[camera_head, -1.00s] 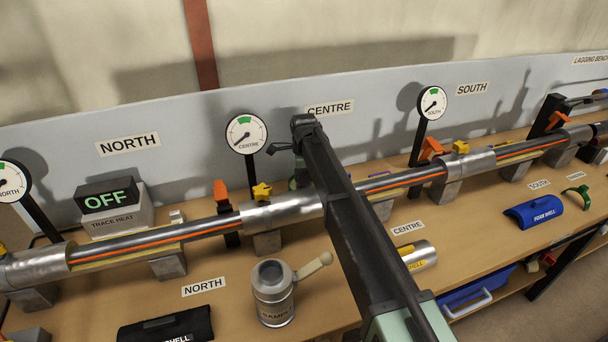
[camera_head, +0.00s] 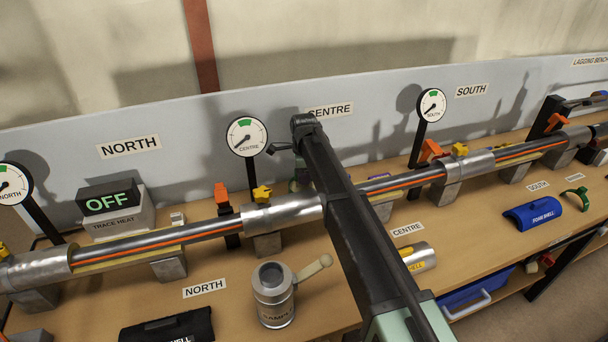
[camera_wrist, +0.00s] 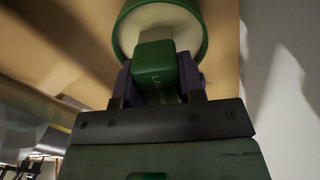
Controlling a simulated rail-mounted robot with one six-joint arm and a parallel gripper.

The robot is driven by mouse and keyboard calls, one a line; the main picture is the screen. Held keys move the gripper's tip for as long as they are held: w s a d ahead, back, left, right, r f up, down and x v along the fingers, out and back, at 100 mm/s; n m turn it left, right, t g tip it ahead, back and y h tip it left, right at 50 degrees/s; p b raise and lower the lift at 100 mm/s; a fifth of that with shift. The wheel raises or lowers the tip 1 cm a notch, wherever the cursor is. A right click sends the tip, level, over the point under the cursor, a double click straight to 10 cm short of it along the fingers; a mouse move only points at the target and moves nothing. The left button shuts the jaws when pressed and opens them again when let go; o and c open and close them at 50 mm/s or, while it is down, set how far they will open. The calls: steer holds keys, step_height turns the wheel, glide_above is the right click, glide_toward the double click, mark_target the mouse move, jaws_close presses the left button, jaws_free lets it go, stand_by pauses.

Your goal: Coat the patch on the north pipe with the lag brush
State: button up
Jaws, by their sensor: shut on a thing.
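In the head view my arm covers the gripper and brush. A bit of green shows behind the arm, too small to name. The north pipe (camera_head: 150,243) runs along the left of the bench, with an orange line along its bare section. I cannot make out a distinct patch on it.
A SAMPLE can (camera_head: 274,300) with a side handle and a dark shell (camera_head: 165,327) stand before the north pipe. The trace heat box (camera_head: 110,208) reads OFF behind it. Orange clamps, yellow knobs and gauge posts (camera_head: 250,175) rise along the pipe line.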

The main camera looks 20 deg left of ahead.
step_height(320, 180, up, 6)
steer(key=p, duration=0.5)
steer(key=shift+f, duration=0.25)
